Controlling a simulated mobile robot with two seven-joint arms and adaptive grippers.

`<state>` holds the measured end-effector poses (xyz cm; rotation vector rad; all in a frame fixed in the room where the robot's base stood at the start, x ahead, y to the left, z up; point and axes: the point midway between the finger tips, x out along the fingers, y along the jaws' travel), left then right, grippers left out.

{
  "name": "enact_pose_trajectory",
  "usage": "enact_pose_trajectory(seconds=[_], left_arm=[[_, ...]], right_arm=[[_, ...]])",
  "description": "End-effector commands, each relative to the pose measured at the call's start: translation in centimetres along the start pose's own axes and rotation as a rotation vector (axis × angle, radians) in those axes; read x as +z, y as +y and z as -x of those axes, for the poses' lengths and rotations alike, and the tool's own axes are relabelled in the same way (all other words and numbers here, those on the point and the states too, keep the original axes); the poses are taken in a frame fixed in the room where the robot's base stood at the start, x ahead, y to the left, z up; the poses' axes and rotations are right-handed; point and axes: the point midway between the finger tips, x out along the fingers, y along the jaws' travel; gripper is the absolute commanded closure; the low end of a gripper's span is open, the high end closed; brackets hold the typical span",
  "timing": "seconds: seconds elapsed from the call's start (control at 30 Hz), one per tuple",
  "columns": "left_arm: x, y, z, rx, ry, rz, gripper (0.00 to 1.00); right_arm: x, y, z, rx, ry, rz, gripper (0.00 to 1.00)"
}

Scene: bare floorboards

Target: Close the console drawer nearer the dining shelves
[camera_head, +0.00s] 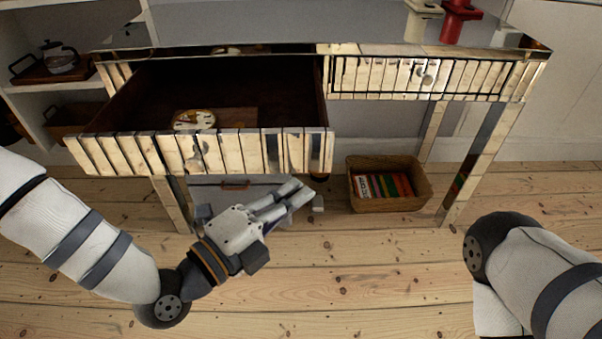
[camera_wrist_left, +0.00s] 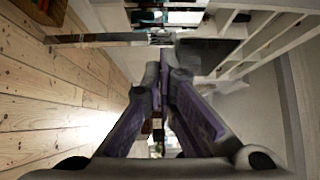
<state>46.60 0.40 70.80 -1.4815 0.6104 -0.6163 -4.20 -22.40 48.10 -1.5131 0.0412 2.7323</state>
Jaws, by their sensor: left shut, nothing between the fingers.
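The console (camera_head: 330,30) has a mirrored top and two drawers with ribbed, mirrored fronts. Its left drawer (camera_head: 200,152), on the side of the white shelves, is pulled well out. A round, pale patterned object (camera_head: 193,120) and a flat brown item lie inside it. The right drawer (camera_head: 420,77) is shut. My left gripper (camera_head: 298,196) is shut and empty, in front of and lower than the open drawer's right part, apparently apart from it. Its fingers also show in the left wrist view (camera_wrist_left: 160,85). My right arm shows at the lower right, but its gripper is out of view.
White shelves (camera_head: 75,105) stand at the left with a glass teapot (camera_head: 60,58) on a tray. A wicker basket (camera_head: 390,205) with several books sits on the floor under the console. Red and cream objects (camera_head: 455,20) stand on top. The front floorboards are clear.

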Motion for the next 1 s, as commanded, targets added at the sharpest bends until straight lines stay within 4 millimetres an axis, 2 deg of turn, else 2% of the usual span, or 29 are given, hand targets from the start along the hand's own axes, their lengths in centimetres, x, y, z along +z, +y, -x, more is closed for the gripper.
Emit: enact_pose_trajectory(seconds=[0.1, 0.3, 0.83, 1.0], left_arm=[[0.0, 0.1, -2.5, 0.0, 0.0, 0.001, 1.0], [2.2, 0.2, -4.4, 0.001, -0.001, 0.001, 1.0], [2.9, 0.1, -5.0, 0.003, 0.0, 0.002, 1.0], [3.7, 0.2, -5.9, 0.003, 0.001, 0.0, 1.0]], right_arm=[[0.0, 0.0, -0.3, 0.0, -0.004, 0.0, 0.6], [-0.1, 0.0, -0.7, 0.0, -0.009, 0.0, 0.6], [-0.1, 0.0, -0.7, 0.0, -0.01, 0.0, 0.6], [-0.1, 0.0, -1.1, 0.0, -0.014, 0.0, 0.6]])
